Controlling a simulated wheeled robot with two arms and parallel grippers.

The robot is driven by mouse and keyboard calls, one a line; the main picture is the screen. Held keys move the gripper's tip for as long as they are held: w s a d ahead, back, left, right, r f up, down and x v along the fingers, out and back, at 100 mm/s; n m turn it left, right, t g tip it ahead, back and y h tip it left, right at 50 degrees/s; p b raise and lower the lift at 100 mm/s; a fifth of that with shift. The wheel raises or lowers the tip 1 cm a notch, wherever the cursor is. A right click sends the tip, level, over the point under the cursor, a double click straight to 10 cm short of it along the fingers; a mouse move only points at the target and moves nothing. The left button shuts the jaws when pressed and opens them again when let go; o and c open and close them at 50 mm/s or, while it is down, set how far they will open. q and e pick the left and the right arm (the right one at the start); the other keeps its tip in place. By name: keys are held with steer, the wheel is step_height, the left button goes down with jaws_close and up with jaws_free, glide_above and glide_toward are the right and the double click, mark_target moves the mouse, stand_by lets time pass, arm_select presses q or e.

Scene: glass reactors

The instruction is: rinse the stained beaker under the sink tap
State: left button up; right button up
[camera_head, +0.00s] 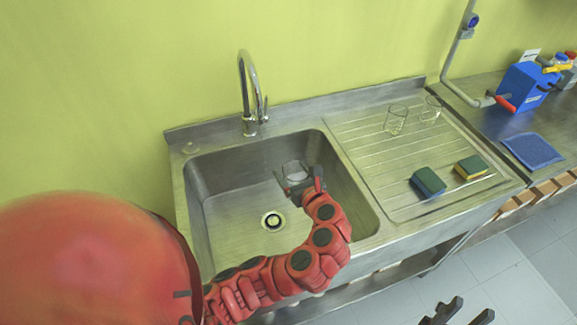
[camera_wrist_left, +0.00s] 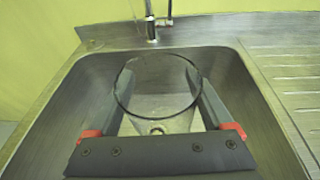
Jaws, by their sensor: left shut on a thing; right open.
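My left gripper (camera_head: 299,187) is shut on a clear glass beaker (camera_head: 294,170) and holds it over the right part of the sink basin (camera_head: 230,210). In the left wrist view the beaker (camera_wrist_left: 158,85) stands between the two fingers (camera_wrist_left: 158,105), its round rim facing the camera. I cannot make out a stain on it. The chrome tap (camera_head: 248,95) rises behind the basin, to the left of and behind the beaker. I cannot tell whether water runs. My right gripper (camera_head: 458,312) is open and empty at the bottom edge, over the floor.
Two glass beakers (camera_head: 396,119) (camera_head: 430,108) stand on the ribbed drainboard (camera_head: 360,150) right of the basin. A blue container (camera_head: 525,87) and blue mat (camera_head: 533,150) are on the counter farther right.

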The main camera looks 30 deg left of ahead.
arm_select(q)
steer(key=shift+s+a+r, duration=0.15)
steer(key=shift+r, duration=0.25)
steer(key=shift+s+a+r, duration=0.1)
steer(key=shift+s+r, duration=0.05)
steer(key=shift+r, duration=0.25)
steer(key=shift+s+r+m+t+p, duration=0.15)
steer(key=shift+s+m+t+p, duration=0.15)
steer(key=shift+s+p, duration=0.15)
steer(key=shift+w+a, duration=0.2)
steer(key=x, duration=1.3)
steer(key=shift+a+r, duration=0.2)
steer(key=shift+a, duration=0.4)
steer(key=shift+w+d, duration=0.1)
steer(key=shift+d, duration=0.05)
steer(key=shift+w+d, duration=0.2)
steer(key=shift+w, duration=0.1)
